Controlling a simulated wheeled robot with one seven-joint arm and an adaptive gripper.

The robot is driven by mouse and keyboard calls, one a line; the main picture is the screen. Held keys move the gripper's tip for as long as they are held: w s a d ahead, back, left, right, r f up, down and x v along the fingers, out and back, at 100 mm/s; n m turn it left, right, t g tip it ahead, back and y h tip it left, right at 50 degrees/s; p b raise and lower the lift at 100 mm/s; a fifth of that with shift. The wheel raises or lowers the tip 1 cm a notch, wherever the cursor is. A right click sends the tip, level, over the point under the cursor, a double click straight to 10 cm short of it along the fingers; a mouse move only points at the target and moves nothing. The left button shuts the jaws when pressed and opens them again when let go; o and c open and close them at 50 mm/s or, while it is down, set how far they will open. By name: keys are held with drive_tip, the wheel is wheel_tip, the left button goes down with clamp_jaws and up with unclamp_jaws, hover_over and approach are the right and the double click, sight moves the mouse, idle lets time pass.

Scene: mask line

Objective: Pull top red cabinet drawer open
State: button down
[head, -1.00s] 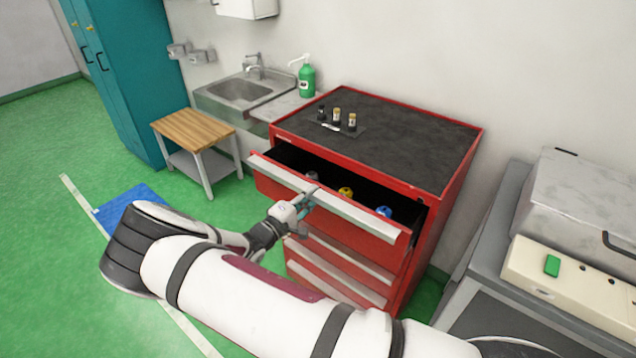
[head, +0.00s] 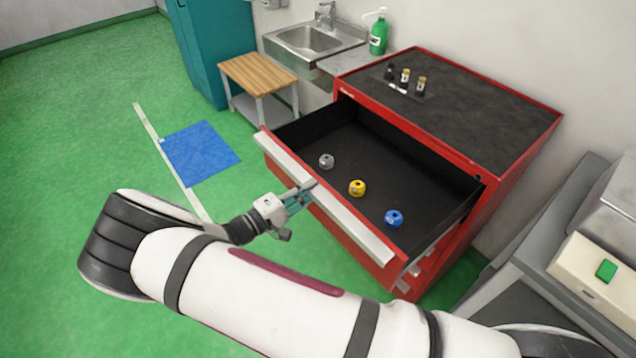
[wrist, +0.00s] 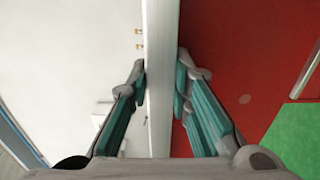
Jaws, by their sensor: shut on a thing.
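The red cabinet (head: 510,195) has a dark worktop. Its top drawer (head: 375,150) stands far out, with a black inside holding a grey part (head: 326,161), a yellow part (head: 357,188) and a blue part (head: 394,218). A long pale handle strip (head: 345,218) runs along the drawer front's top edge. My gripper (head: 308,190) is at this strip, near its middle. In the wrist view the strip (wrist: 161,80) lies between my two teal-padded fingers (wrist: 160,90), with the red drawer front (wrist: 225,60) on the right. The lower drawers are mostly hidden behind the open one.
A grey bench (head: 540,255) with a green-buttoned box stands close on the cabinet's right. A wooden-topped stool (head: 258,76) and a sink (head: 310,40) are on its left. The green floor on the left is free, with a blue square (head: 200,153) marked on it.

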drive_tip(key=shift+s+a+f, duration=0.25)
drive_tip(key=shift+s+f, duration=0.05)
drive_tip(key=shift+f, duration=0.05)
drive_tip(key=c, duration=1.5)
unclamp_jaws()
drive_tip(key=shift+w+r, duration=0.1)
drive_tip(key=v, duration=1.2)
